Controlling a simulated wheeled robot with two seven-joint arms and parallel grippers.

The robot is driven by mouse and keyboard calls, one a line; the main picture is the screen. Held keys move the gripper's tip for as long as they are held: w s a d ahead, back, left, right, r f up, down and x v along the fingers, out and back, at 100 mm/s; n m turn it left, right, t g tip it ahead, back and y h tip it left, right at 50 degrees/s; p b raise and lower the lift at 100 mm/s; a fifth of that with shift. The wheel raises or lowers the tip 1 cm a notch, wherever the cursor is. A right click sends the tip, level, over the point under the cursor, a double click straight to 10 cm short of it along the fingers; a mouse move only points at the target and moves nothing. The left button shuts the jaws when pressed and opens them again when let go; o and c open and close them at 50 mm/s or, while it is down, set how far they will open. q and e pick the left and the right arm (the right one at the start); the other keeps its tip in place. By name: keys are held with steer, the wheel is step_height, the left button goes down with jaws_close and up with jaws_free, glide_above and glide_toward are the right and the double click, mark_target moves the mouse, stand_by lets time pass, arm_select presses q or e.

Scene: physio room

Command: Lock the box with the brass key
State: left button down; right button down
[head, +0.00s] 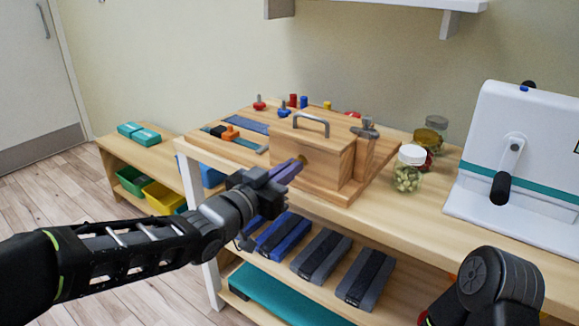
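The wooden box (326,162), with a grey metal handle on top, sits on a wooden board on the table. A small brass-coloured spot (303,158) shows on its front face; I cannot tell whether it is the key or the lock plate. My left gripper (294,168) points at this spot, its purple fingers close together and their tips at or just in front of the box face. Whether they hold the brass key is too small to tell, and no key shows clearly elsewhere. My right arm shows at the bottom right, but its fingers are out of view.
Glass jars (408,170) stand right of the box, near a white panel device (519,150) with a black crank. Pegs and sliders occupy the board (235,117) behind and left. Dark weights (320,255) lie on the shelf below. The front right tabletop (400,225) is clear.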

stand_by(0.4)
arm_select(q)
steer(key=c, duration=1.6)
jaws_free()
steer(key=p+v, duration=0.1)
steer(key=v, duration=0.6)
steer(key=shift+s+a, duration=0.2)
steer(key=shift+s, duration=0.1)
